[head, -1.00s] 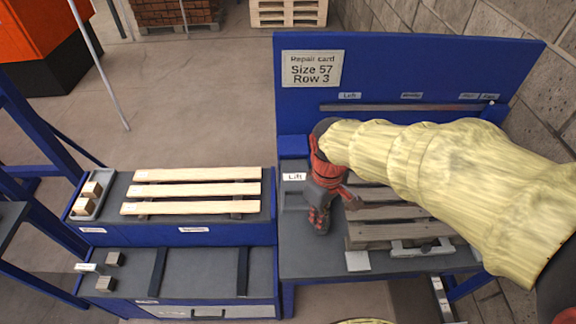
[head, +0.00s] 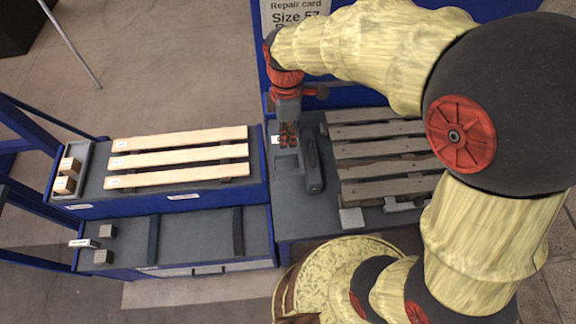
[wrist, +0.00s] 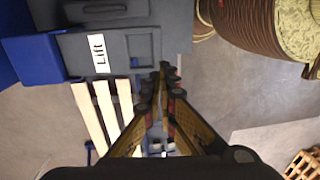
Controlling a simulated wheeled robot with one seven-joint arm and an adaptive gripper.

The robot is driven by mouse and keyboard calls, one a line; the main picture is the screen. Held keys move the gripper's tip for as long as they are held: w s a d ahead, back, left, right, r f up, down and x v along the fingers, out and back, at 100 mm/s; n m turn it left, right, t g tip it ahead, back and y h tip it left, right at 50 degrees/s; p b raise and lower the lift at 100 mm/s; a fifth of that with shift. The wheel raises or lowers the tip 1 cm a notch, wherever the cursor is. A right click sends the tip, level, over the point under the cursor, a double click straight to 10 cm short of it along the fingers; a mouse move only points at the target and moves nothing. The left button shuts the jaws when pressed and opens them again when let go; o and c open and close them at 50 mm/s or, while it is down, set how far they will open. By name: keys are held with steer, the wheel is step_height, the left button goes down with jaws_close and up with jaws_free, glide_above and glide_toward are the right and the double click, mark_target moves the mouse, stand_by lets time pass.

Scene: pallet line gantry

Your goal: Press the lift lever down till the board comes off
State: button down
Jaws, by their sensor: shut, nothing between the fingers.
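My gripper (head: 289,138) points down over the grey lift station at the left edge of the bench, its fingers together and empty. In the wrist view the closed fingertips (wrist: 163,70) are beside the grey housing. The white Lift label (wrist: 97,53) shows there; in the head view it is partly covered by the gripper. A dark bar that looks like the lift lever (head: 313,166) lies just right of the gripper, low and slanting; contact cannot be told. The grey weathered pallet (head: 375,132) lies right of it, boards in place as far as visible, its right end hidden by my arm.
A rack (head: 262,185) on the left holds several pale new boards (head: 180,155). A small tray (head: 70,183) with wooden blocks is at its left end. A blue back panel (head: 256,60) with the repair card (head: 292,8) rises behind the bench. Open floor lies beyond the rack.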

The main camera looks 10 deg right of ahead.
mark_target(289, 174)
steer(key=shift+s, duration=0.1)
steer(key=f, duration=0.4)
steer(key=s+f, duration=0.1)
steer(key=f, duration=0.9)
steer(key=shift+s, duration=0.2)
steer(key=shift+s+f+b, duration=0.15)
steer(key=shift+f+b, duration=0.2)
steer(key=shift+b, duration=0.2)
steer(key=f+t+b, duration=0.2)
steer(key=f+b, duration=0.3)
steer(key=b, duration=0.2)
steer(key=w+f+t+b, duration=0.1)
steer(key=f+t+b, duration=0.1)
steer(key=f+b, duration=0.4)
steer(key=f+t+b, duration=0.2)
steer(key=f+b, duration=0.4)
steer(key=b, duration=0.4)
steer(key=shift+w, duration=0.35)
steer(key=shift+w+b+x, duration=0.2)
steer(key=shift+b+x, duration=0.8)
steer(key=shift+x, duration=0.45)
